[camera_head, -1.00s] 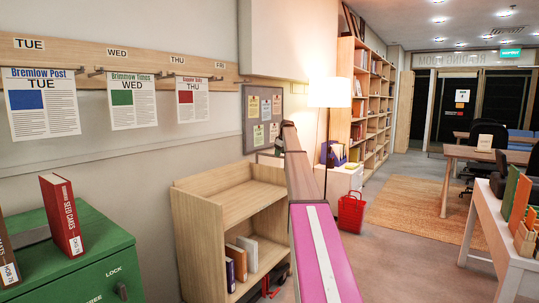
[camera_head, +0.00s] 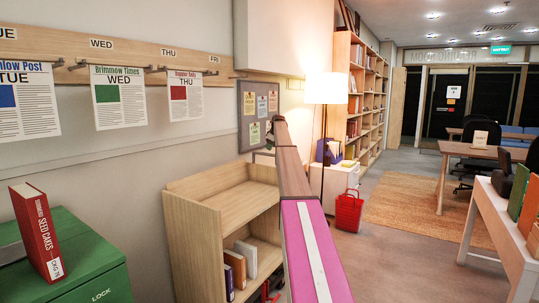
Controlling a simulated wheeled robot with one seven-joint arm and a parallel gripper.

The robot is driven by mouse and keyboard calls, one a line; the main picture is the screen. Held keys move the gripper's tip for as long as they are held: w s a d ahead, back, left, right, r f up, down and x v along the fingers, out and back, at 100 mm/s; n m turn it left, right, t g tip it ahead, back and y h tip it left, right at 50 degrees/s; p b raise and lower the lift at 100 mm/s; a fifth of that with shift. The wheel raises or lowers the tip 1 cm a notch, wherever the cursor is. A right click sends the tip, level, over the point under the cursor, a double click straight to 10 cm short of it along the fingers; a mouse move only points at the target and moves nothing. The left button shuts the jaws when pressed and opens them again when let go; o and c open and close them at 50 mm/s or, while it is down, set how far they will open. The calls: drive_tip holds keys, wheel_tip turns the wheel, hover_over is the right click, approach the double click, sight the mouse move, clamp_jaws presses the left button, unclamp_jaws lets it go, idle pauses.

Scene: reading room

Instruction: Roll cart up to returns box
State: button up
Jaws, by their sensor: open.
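The cart (camera_head: 184,232) is a pale wooden open shelf unit, upright by the left wall. Several books (camera_head: 237,262) stand on its lower shelf. The returns box is the green cabinet (camera_head: 103,277) at the lower left, marked LOCK. A red book titled Seed Cakes (camera_head: 38,232) stands on its top. From this angle, a strip of wall and floor shows between box and cart. My arm, with a magenta and white band, reaches forward past the cart's right side and hides part of it.
A red basket (camera_head: 348,212) stands on the floor by a white cabinet (camera_head: 340,184) and a lit floor lamp (camera_head: 327,90). A white table (camera_head: 503,224) with books stands at the right. Clear floor (camera_head: 400,245) lies between. Newspapers (camera_head: 120,97) hang on the left wall.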

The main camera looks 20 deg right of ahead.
drive_tip(key=x, duration=0.5)
drive_tip(key=shift+w+f, duration=0.15)
drive_tip(key=shift+f, duration=0.15)
drive_tip(key=shift+c, duration=0.3)
clamp_jaws()
drive_tip(key=s+a, duration=1)
drive_tip(key=a, duration=0.3)
drive_tip(key=s+a, duration=1.1)
drive_tip(key=a, duration=0.3)
drive_tip(key=shift+s+a, duration=0.1)
drive_tip(key=shift+s, duration=0.05)
drive_tip(key=shift+o, duration=0.3)
unclamp_jaws()
drive_tip(key=shift+r, duration=0.1)
